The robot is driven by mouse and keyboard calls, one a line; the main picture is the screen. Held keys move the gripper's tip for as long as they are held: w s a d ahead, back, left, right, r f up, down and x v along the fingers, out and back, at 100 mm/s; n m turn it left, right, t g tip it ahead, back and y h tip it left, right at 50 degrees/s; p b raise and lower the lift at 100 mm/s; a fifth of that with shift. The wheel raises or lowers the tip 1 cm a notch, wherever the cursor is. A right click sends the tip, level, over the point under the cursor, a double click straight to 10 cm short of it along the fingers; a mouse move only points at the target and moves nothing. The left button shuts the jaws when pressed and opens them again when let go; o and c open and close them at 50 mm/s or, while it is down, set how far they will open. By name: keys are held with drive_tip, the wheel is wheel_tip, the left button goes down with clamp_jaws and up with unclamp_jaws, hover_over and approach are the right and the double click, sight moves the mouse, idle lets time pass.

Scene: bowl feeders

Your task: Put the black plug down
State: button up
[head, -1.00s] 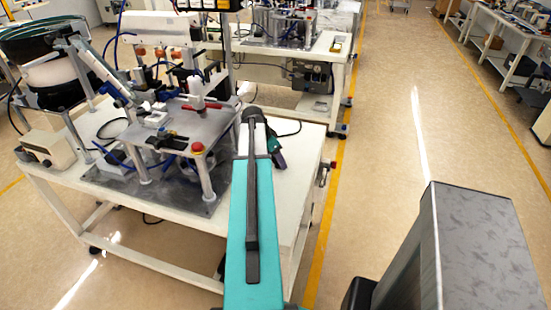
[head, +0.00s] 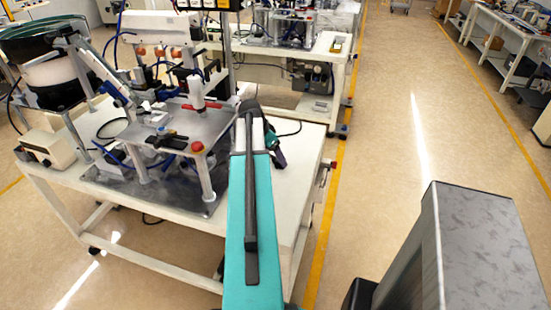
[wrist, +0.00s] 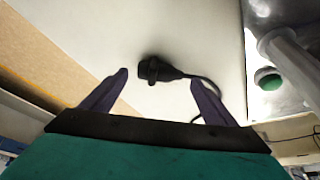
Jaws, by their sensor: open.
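The black plug (wrist: 155,70) lies on the white tabletop in the wrist view, with its black cable curving off to the right. My gripper (wrist: 160,78) is open, with its two dark fingers spread. The plug shows between and just beyond the fingertips, and I see neither finger touching it. In the head view my gripper (head: 277,157) is largely hidden behind my teal arm, over the right part of the white table (head: 300,185). The plug itself is hidden there; only a bit of dark cable (head: 290,130) shows.
A metal assembly fixture (head: 175,125) with a red knob (head: 197,147) stands on the table left of my arm. A bowl feeder (head: 45,65) and a beige control box (head: 45,148) are further left. The tabletop around the plug is clear. Open floor lies to the right.

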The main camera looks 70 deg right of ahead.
drive_tip(key=b+v, duration=0.2)
drive_tip(key=v, duration=0.7)
drive_tip(key=shift+r, duration=0.15)
drive_tip(key=shift+w+a, duration=0.1)
drive_tip(key=shift+w, duration=0.05)
idle(0.3)
